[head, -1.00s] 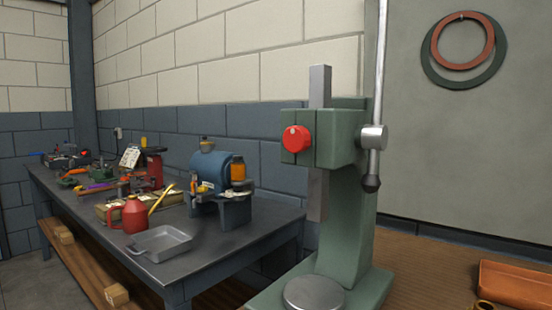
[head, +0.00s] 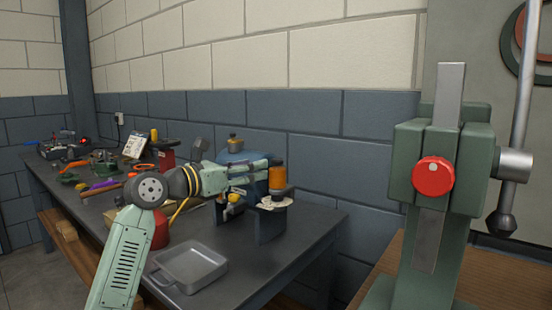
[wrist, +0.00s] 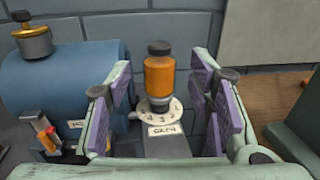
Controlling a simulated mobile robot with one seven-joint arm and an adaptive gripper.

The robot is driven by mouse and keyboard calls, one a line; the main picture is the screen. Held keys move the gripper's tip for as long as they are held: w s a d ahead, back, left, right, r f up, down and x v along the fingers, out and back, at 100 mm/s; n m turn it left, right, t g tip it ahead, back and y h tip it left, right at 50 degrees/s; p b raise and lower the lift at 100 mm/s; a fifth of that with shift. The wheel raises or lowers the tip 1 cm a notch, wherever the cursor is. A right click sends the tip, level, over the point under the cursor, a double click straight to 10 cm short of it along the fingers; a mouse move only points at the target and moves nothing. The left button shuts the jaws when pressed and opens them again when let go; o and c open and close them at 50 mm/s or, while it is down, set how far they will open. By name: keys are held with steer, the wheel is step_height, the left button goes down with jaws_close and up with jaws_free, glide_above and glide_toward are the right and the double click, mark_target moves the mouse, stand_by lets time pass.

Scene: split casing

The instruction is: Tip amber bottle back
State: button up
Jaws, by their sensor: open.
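The amber bottle (wrist: 159,78) with a black cap stands upright above a pale numbered dial (wrist: 158,110) in the wrist view. In the head view the bottle (head: 277,177) stands at the right end of the blue machine (head: 240,159). My gripper (wrist: 160,104) is open, with one purple-padded finger left of the bottle and one right of it. There are gaps on both sides, and I see no contact. In the head view my gripper (head: 258,176) reaches the bottle from the left; its fingertips are hard to make out there.
A grey tray (head: 190,267) lies on the bench in front. A red can (head: 160,228) stands partly behind my arm. A brass-lidded pot (wrist: 32,38) sits on the blue machine. A green press (head: 437,185) stands at the right. Several tools lie further left.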

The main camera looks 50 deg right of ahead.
mark_target(272, 161)
steer(key=d+p, duration=0.1)
steer(key=d, duration=0.5)
steer(key=d+p, duration=0.1)
steer(key=d, duration=0.2)
steer(key=shift+s+d+p, duration=0.35)
steer(key=shift+c, duration=0.6)
steer(key=shift+w+a+r, duration=0.1)
steer(key=shift+w, duration=0.05)
jaws_close()
